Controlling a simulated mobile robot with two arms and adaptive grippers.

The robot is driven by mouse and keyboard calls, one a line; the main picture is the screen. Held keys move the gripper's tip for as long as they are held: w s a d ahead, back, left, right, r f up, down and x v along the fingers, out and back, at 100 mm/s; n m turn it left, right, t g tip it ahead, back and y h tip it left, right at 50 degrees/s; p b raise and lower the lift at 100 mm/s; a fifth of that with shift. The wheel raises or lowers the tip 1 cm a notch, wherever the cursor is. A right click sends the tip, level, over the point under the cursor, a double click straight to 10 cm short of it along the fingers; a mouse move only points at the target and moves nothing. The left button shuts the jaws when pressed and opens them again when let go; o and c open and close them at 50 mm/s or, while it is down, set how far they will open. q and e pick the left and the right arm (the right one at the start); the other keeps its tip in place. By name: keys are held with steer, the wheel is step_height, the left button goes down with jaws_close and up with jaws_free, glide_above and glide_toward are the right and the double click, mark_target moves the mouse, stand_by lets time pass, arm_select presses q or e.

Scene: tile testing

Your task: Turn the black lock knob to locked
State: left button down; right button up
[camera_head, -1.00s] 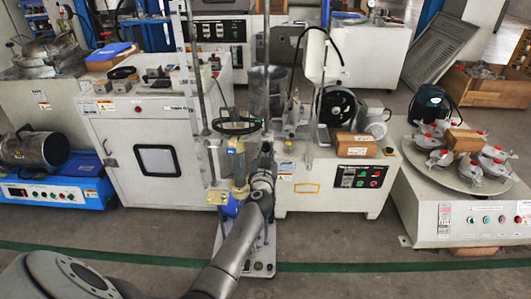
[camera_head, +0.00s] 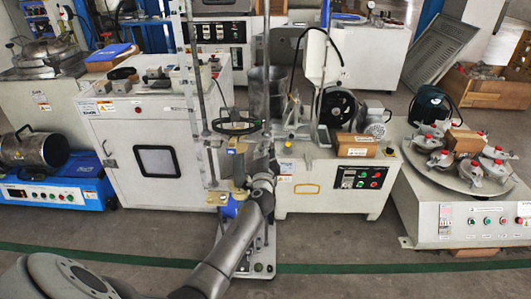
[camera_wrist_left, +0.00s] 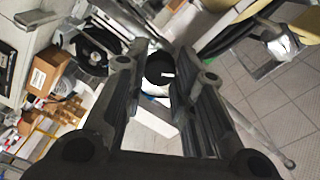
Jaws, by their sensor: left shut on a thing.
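The black lock knob (camera_wrist_left: 160,70) is a round black piece with a small white mark, between my left gripper's fingertips in the left wrist view. My left gripper (camera_wrist_left: 158,80) is shut on it, with one finger on each side. In the head view my left arm reaches up from the bottom, and the left gripper (camera_head: 252,152) is at the upright testing stand, below the black handwheel. The knob cannot be made out there behind the gripper. My right gripper is not in view.
The black handwheel (camera_head: 237,126) and thin vertical rods stand close to the gripper. A white cabinet (camera_head: 140,120) is on the left. A machine with a cardboard box (camera_head: 356,145) and a round-table machine (camera_head: 461,170) are on the right. The floor in front is clear.

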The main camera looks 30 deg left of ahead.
arm_select(q)
steer(key=m+p, duration=0.1)
steer(key=m, duration=0.5)
steer(key=c, duration=2.2)
jaws_free()
steer(key=shift+m, duration=0.8)
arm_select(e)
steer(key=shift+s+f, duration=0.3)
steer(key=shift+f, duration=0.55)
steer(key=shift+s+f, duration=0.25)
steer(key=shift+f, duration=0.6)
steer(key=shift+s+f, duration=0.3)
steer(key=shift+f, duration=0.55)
arm_select(q)
jaws_close()
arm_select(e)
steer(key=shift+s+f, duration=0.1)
arm_select(q)
steer(key=o, duration=1)
jaws_free()
steer(key=shift+d, duration=0.1)
steer(key=shift+c, duration=0.2)
steer(key=shift+o, duration=0.4)
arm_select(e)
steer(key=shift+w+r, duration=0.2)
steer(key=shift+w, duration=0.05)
